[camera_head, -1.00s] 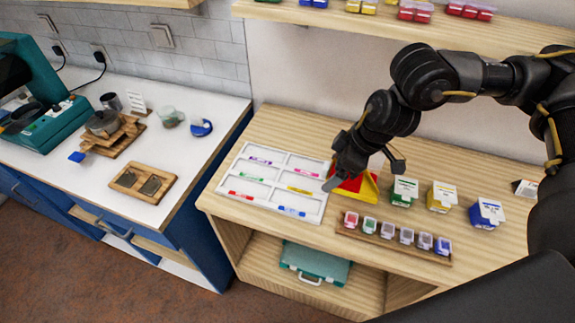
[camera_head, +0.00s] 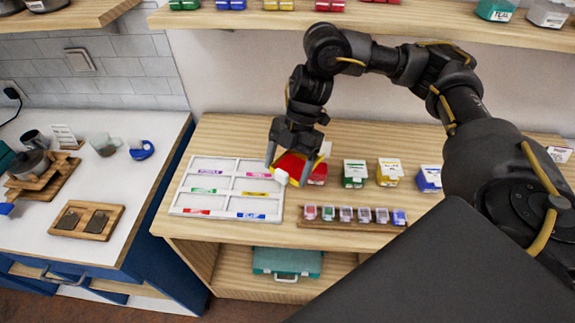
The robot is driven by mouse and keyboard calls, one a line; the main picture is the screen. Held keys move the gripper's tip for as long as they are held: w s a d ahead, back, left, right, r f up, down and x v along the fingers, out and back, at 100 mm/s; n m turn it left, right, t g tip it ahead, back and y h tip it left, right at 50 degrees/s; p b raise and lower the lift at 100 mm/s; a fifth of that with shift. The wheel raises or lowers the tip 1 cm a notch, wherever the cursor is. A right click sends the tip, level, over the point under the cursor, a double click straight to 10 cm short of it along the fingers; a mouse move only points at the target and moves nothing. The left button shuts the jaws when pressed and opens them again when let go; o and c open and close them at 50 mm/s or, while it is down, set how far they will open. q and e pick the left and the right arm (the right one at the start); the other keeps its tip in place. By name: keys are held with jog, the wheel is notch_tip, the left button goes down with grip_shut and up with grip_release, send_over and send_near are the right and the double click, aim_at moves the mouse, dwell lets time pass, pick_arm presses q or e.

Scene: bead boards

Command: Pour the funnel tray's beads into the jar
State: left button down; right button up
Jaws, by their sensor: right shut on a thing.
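The funnel tray (camera_head: 291,164) is red with yellow sides and a pale end at its lower left. My right gripper (camera_head: 297,155) is shut on it from above and holds it over the worktop, between the sorting board and the jars. The gripper's fingers cover part of the tray, and I cannot see any beads in it. A red jar (camera_head: 317,174) stands just right of the tray. Green (camera_head: 354,174), yellow (camera_head: 389,173) and blue (camera_head: 428,179) jars stand in a row to its right. My left gripper is not in view.
A white sectioned board (camera_head: 178,191) with coloured labels lies left of the tray. A wooden rack (camera_head: 330,226) with several small containers stands in front of the jars. A shelf (camera_head: 240,19) hangs above. A teal case (camera_head: 287,262) sits below the worktop.

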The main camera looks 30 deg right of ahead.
aim_at(290, 170)
jog(key=shift+s+d+n, duration=0.1)
jog(key=shift+n, duration=0.3)
jog(key=shift+f, duration=0.1)
jog(key=shift+d+f+b, duration=0.15)
jog(key=shift+f+b, duration=0.35)
jog(key=shift+b, duration=0.5)
jog(key=f+b, duration=0.1)
jog(key=b, duration=0.1)
jog(key=w+d+f+g+y+b, duration=0.1)
jog(key=b, duration=0.1)
jog(key=shift+f+y, duration=0.1)
jog(key=shift+y, duration=0.2)
jog(key=shift+w+d+r+y+b, duration=0.15)
jog(key=shift+d+r+y+b, duration=0.2)
jog(key=shift+r+y, duration=0.2)
jog(key=shift+r+g, duration=0.3)
jog(key=shift+r, duration=0.1)
jog(key=shift+r+y, duration=0.1)
jog(key=shift+y, duration=0.15)
jog(key=shift+w+d+r+y+p, duration=0.1)
jog(key=shift+d+r+y+p, duration=0.15)
jog(key=shift+p, duration=0.25)
